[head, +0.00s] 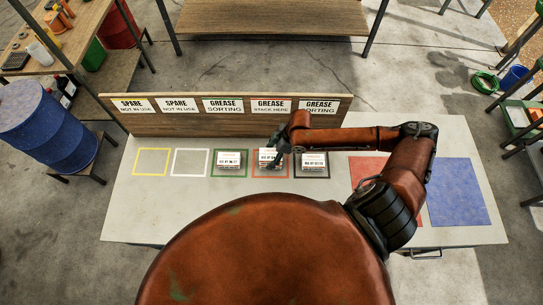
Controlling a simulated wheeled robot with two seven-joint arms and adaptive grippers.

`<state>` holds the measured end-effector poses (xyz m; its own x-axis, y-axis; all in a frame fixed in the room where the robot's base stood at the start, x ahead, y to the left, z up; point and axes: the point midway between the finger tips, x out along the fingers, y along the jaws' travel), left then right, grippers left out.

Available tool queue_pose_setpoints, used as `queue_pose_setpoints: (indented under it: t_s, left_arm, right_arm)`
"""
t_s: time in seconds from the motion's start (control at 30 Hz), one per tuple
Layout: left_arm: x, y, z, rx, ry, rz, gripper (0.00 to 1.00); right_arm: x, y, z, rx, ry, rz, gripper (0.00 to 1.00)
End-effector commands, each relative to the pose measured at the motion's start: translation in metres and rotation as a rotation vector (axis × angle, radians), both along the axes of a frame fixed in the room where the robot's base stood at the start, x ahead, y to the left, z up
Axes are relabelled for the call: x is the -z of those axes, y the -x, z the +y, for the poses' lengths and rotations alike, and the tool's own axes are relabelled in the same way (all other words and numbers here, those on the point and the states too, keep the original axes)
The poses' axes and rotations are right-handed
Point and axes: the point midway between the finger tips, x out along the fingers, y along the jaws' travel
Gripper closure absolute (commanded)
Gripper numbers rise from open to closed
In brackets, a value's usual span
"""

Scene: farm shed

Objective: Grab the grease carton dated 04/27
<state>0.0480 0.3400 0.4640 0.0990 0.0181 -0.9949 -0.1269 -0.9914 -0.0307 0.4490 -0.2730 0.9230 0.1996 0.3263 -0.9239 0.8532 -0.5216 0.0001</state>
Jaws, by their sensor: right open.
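Three small white cartons with printed labels stand in a row on the grey table. One carton (230,160) is in the green outline, one carton (265,157) is in the middle red outline, and one carton (313,163) is in the dark outline. Their date lines are too small to read for certain. My right gripper (276,158) is open over the middle carton and partly hides it. I cannot tell whether it touches that carton. My left gripper is out of view.
A backboard (180,123) with grease and spare signs stands behind the cartons. The yellow (152,162) and white (189,163) outlines are empty. Red and blue mats (461,190) lie at the right. My right arm crosses above the table.

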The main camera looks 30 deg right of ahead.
Motion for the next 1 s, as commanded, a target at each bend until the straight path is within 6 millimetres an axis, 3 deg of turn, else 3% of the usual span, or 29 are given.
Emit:
queue_pose_setpoints:
  t_s: [0.6,1.0]
  left_arm:
    - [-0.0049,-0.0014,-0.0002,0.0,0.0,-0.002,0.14]
    - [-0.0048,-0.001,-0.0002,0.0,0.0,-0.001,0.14]
  right_arm:
    - [0.0044,0.0002,0.0,0.0,0.0,0.0,0.37]
    - [0.0042,0.0003,-0.0001,0.0,0.0,0.0,0.64]
